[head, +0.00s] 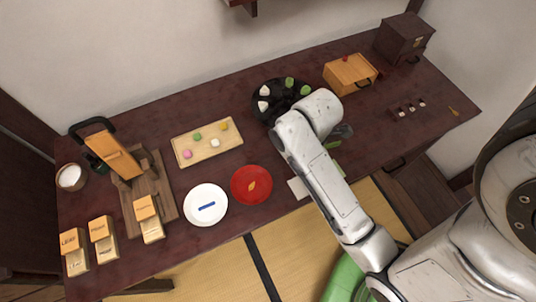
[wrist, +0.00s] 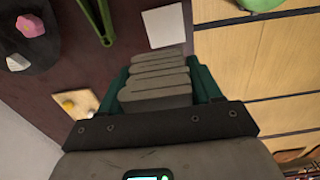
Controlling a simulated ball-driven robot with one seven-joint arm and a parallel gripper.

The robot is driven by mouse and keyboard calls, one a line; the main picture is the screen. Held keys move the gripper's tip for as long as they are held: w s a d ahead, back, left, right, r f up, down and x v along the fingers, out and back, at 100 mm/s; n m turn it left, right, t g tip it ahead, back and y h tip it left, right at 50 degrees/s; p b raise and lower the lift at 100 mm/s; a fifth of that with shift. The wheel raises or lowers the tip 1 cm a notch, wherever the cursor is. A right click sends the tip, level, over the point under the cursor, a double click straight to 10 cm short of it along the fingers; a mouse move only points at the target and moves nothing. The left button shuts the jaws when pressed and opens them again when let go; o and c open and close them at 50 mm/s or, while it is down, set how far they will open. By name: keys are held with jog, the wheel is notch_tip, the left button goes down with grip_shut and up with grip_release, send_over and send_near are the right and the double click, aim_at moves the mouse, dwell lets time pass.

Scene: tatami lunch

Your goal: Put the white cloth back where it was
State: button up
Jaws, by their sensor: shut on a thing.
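The white cloth (head: 298,188) is a flat pale piece at the table's front edge, partly covered by my arm in the head view. In the wrist view the white cloth (wrist: 164,25) reaches out just past my fingertips, over the edge between dark table and yellow mat. My gripper (wrist: 160,55) has grey ribbed fingers with green sides and is shut, with its tips at the cloth's near edge. The exact grip point is hidden behind the fingers. In the head view my arm hides most of the gripper.
A black plate (head: 262,116) with rice balls and green tongs (wrist: 97,18) lie close by. A red plate (head: 240,194) and a white plate (head: 203,216) stand left of the cloth. A wooden box (head: 345,76) is behind. The table's right front is mostly clear.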

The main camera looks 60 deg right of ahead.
jog(key=w+d+f, duration=0.3)
jog(key=w+f, duration=0.1)
jog(key=w, duration=0.4)
send_over(268, 156)
jog(key=s, duration=0.1)
notch_tip(268, 156, down, 4)
jog(key=shift+a+f+p, duration=0.15)
jog(key=shift+f+p, duration=0.1)
jog(key=shift+p, duration=0.1)
jog(key=shift+w+f, duration=0.45)
jog(key=shift+f, duration=1.75)
jog(key=o, duration=1)
jog(key=shift+f, duration=0.1)
